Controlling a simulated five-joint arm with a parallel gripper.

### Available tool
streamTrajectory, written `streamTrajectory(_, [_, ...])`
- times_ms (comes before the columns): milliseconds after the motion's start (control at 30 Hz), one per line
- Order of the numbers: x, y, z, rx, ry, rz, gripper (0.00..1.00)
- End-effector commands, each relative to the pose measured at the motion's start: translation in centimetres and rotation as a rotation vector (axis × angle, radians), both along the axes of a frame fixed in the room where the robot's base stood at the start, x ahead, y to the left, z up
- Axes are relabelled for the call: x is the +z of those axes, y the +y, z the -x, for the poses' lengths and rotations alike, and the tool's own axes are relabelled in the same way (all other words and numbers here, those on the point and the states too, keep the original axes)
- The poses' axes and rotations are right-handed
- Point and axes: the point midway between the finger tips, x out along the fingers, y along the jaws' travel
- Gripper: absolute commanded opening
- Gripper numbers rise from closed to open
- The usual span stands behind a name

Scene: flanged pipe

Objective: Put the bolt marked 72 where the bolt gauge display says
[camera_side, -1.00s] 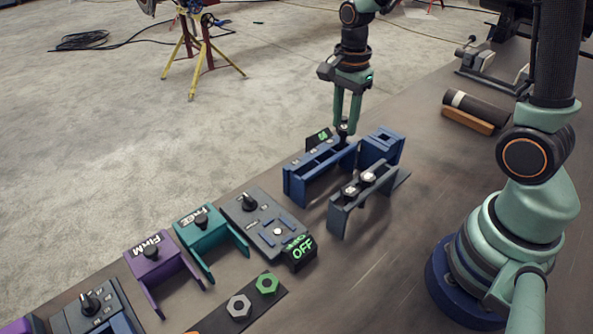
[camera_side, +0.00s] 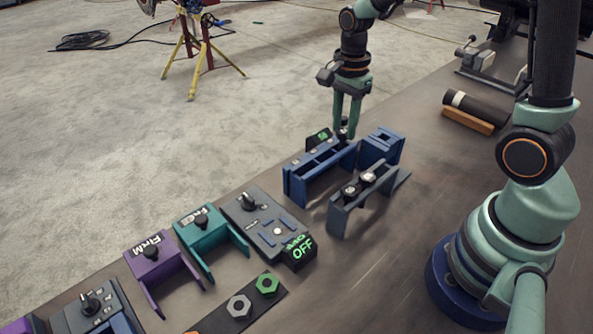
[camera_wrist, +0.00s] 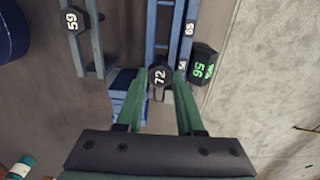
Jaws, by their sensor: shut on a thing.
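The bolt marked 72 (camera_wrist: 159,77) has a dark hexagonal head and sits between the fingertips of my gripper (camera_wrist: 160,84) in the wrist view. My gripper is shut on it at the far end of the blue slotted rack (camera_side: 296,186); in the side view the gripper (camera_side: 346,128) points straight down there. The rack's rail carries white labels, 65 (camera_wrist: 189,28) and 54 (camera_wrist: 182,65).
A grey rack (camera_side: 338,216) nearer my base holds bolts, one marked 59 (camera_wrist: 75,19). A dark box with a knob and a green OFF display (camera_side: 301,249), a teal bracket (camera_side: 205,226), a purple bracket (camera_side: 158,261) and green and grey nuts stand left.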

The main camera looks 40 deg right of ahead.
Motion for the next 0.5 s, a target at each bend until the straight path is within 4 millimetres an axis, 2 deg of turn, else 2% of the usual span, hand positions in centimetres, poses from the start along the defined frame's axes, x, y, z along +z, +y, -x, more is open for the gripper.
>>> streamTrajectory(500, [-0.96, 0.0, 0.01, 0.0, 0.001, 0.0, 0.0])
